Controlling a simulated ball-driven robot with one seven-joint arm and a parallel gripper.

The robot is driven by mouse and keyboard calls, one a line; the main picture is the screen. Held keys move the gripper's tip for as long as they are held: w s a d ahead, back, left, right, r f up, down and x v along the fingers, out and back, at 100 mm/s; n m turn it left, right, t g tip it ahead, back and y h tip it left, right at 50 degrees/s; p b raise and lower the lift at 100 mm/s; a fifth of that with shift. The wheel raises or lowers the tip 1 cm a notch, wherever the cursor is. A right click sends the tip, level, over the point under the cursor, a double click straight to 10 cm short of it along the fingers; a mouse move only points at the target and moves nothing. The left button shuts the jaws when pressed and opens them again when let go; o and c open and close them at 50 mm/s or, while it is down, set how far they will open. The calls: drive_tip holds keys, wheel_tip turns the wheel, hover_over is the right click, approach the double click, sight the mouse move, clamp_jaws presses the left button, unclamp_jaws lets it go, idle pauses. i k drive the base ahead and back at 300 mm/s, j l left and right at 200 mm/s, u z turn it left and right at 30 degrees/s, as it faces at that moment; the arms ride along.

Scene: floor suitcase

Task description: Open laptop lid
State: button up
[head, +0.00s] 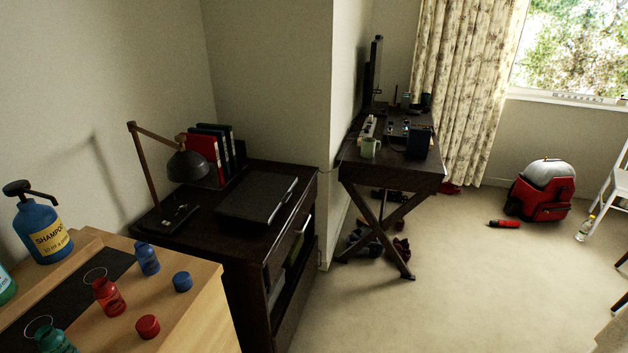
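A dark, flat laptop (257,200) lies on top of the dark brown cabinet (262,250) left of the middle in the head view. Its lid looks closed. Its long near-right edge faces the cabinet's front edge. My gripper is not in view, so its place relative to the laptop cannot be told.
On the cabinet stand a desk lamp (188,166) and red and black binders (205,150). A wooden dresser (195,325) with a shampoo bottle (43,228) and small bottles is nearer. A dark desk (400,172) stands beyond. Carpet (450,280) at right is mostly clear.

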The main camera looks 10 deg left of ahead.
sight(258, 196)
drive_tip(key=i+l+u, duration=0.3)
drive_tip(key=i+u, duration=0.2)
drive_tip(key=i, duration=0.2)
drive_tip(key=i+l+u, duration=0.5)
drive_tip(key=i+l, duration=0.15)
drive_tip(key=l, duration=0.2)
drive_tip(key=i+l, duration=0.2)
drive_tip(key=l, duration=0.15)
drive_tip(key=i+l, duration=0.15)
drive_tip(key=l, duration=0.2)
drive_tip(key=i+l+u, duration=0.1)
drive_tip(key=l, duration=0.3)
drive_tip(key=i+l+z, duration=0.15)
drive_tip(key=l, duration=0.15)
